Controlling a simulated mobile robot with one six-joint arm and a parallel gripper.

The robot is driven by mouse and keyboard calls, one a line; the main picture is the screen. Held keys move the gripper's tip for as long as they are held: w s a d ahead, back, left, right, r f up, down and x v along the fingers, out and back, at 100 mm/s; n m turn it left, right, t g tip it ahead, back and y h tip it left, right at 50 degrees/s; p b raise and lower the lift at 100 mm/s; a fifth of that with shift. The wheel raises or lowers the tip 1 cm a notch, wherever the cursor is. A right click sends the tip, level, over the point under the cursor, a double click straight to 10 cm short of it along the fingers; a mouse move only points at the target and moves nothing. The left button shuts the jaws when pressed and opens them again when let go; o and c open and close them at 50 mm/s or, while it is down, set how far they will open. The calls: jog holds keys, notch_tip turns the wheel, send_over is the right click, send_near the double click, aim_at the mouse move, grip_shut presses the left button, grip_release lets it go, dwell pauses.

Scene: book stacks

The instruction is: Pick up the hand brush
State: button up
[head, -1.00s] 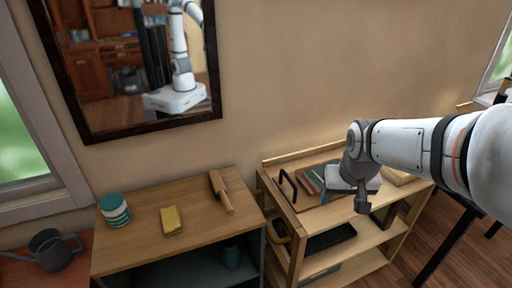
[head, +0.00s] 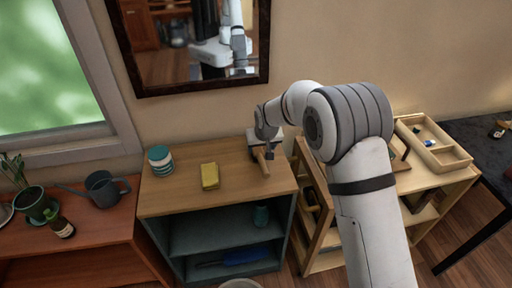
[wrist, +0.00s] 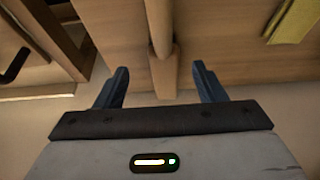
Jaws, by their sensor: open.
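The hand brush, wooden with a long handle, lies on top of the left wooden cabinet (head: 160,203). In the head view only its handle (head: 263,164) shows clearly, and my gripper hides the rest. In the wrist view the hand brush (wrist: 162,35) runs down the middle, with its wider part level with the gap between the fingers. My gripper (wrist: 160,84) is open, with one blue finger on each side of the brush's line and nothing held. In the head view my gripper (head: 260,148) is over the brush's far end. I cannot tell how high above it.
A yellow block (head: 209,176) and a teal striped canister (head: 160,160) stand on the same cabinet top. A lower shelf unit with a wooden tray (head: 433,145) is to the right. A mirror (head: 190,90) hangs on the wall behind. A watering can (head: 103,188) stands left.

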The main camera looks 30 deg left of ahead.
aim_at(259, 154)
jog(key=x, duration=0.2)
jog(key=p+x, duration=0.1)
jog(key=x, duration=0.2)
jog(key=shift+s+a+f+p, duration=0.2)
jog(key=shift+f+p, duration=0.1)
jog(key=shift+f, duration=0.15)
jog(key=c, duration=1.2)
